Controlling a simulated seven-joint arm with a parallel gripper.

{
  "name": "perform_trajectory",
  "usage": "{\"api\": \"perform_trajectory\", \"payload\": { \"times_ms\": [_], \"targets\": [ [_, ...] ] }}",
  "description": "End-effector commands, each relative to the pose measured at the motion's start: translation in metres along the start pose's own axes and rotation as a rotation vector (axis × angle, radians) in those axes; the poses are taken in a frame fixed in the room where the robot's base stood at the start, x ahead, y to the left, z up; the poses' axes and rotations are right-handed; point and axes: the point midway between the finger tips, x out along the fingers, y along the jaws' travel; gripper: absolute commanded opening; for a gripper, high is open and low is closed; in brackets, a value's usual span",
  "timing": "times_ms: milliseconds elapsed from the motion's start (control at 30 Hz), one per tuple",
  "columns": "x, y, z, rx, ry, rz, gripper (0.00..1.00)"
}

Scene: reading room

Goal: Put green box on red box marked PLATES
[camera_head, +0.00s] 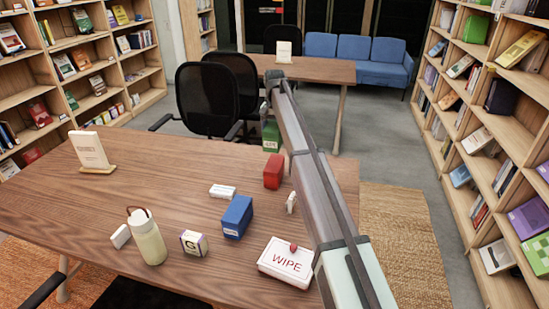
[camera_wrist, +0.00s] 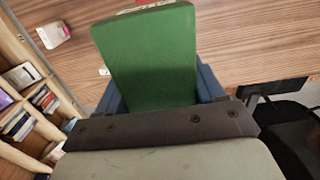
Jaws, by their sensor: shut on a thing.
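The green box (camera_head: 271,137) is at the far edge of the near table in the head view, partly hidden by my arm. It fills the middle of the wrist view (camera_wrist: 148,58), between the two blue-grey fingers of my gripper (camera_wrist: 155,85), which is shut on it. Whether the box touches the table I cannot tell. The red box (camera_head: 273,171) stands on the table just nearer than the green box, left of my arm. Any marking on the red box is too small to read.
A blue box (camera_head: 237,217), a white box (camera_head: 222,191), a small white item (camera_head: 291,202), a cube marked G (camera_head: 193,243), a bottle (camera_head: 147,238) and a WIPE box (camera_head: 287,260) stand on the wooden table (camera_head: 60,215). Black chairs (camera_head: 207,99) stand behind it.

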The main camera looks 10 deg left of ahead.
Motion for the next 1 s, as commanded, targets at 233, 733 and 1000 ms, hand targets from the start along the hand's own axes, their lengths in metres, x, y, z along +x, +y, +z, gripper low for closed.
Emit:
{"api": "perform_trajectory", "payload": {
  "times_ms": [233, 733, 1000],
  "targets": [
    [0.039, 0.000, 0.001, 0.001, -0.001, 0.001, 0.26],
    [0.089, 0.000, 0.000, 0.002, 0.000, 0.000, 0.26],
    [0.091, 0.000, 0.000, 0.002, 0.001, 0.000, 0.26]
  ]
}}
